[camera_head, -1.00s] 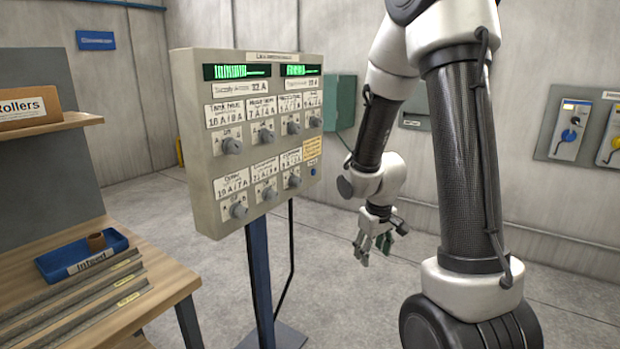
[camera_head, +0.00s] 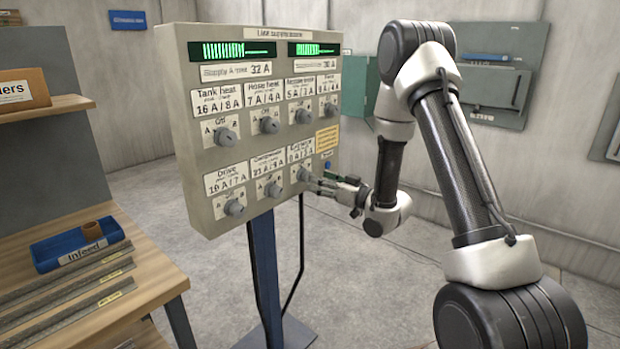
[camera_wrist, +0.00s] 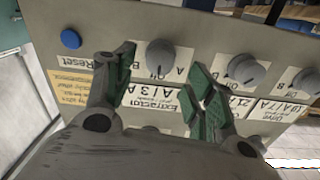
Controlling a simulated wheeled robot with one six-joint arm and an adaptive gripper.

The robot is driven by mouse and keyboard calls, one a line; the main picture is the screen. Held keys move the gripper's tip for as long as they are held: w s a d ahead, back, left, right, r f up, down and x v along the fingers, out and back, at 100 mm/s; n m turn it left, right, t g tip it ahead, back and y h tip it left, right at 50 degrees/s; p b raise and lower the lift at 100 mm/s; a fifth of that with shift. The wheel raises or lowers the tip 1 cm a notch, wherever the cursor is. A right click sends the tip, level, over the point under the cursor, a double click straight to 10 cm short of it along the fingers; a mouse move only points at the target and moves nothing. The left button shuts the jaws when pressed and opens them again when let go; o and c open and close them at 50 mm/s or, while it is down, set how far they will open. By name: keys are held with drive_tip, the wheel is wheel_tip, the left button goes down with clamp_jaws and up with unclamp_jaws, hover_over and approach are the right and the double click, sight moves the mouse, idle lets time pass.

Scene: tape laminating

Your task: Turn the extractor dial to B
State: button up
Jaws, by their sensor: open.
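The extractor dial (camera_head: 303,173) is the grey knob at the lower right of the panel (camera_head: 200,205). In the wrist view, which shows the panel upside down, the extractor dial (camera_wrist: 160,56) sits above its Extractor label, with A, Off and B marks around it. It seems to point at Off, but the mark is small. My gripper (camera_head: 313,183) is at the panel's lower right, close to this dial. In the wrist view my gripper (camera_wrist: 162,64) is open, with one green-padded finger on each side of the dial. Contact with the dial cannot be told.
A blue reset button (camera_wrist: 70,39) is near the left finger in the wrist view. The neighbouring dial (camera_wrist: 243,68) is right of the other finger. A bench (camera_head: 150,260) with a blue tray (camera_head: 50,258) stands at the left. Open floor lies right of the panel's post.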

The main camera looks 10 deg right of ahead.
sight(306, 175)
drive_tip(key=x, duration=0.5)
drive_tip(key=shift+w+a, duration=0.2)
drive_tip(key=shift+w, duration=0.1)
drive_tip(key=c, duration=1.1)
